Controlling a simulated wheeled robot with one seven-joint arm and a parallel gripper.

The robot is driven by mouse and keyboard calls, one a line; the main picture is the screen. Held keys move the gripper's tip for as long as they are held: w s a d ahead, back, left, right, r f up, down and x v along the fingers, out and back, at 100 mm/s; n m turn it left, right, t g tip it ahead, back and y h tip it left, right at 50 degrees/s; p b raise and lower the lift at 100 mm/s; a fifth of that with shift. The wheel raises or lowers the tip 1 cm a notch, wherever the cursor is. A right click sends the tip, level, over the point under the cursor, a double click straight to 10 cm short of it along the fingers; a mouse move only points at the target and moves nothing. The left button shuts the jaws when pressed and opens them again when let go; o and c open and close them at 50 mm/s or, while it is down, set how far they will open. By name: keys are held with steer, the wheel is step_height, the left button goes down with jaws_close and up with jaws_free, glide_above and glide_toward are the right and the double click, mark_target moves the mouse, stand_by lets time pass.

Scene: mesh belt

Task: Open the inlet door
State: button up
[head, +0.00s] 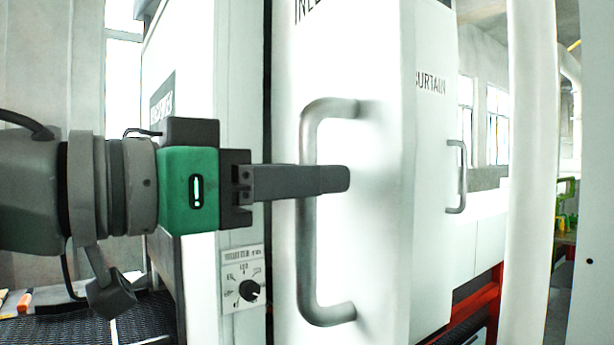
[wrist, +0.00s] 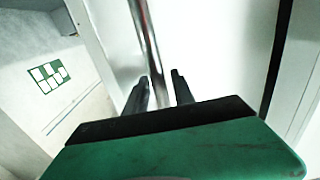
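The inlet door (head: 375,230) is a tall white panel with partly cut-off "INLE" lettering at the top of the head view. It appears closed. Its grey upright bar handle (head: 309,255) also shows in the wrist view (wrist: 146,35). My gripper (head: 335,180) reaches in from the left at the handle's mid-height, one finger crossing in front of the bar. In the wrist view my gripper (wrist: 160,78) has its two fingers apart, with the bar running between them and a gap visible on the right side. The far finger is hidden in the head view.
A control plate with a black knob (head: 249,290) sits below my gripper. A second panel marked "CURTAIN" (head: 433,130) with its own handle (head: 460,178) stands to the right. A thick white post (head: 532,180) rises further right. A green label (wrist: 50,76) shows in the wrist view.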

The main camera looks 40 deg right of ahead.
steer(key=shift+o, duration=0.8)
steer(key=a+p, duration=0.4)
steer(key=a, duration=0.3)
steer(key=shift+w+a, duration=0.35)
steer(key=shift+a, duration=0.05)
steer(key=shift+s+d, duration=0.1)
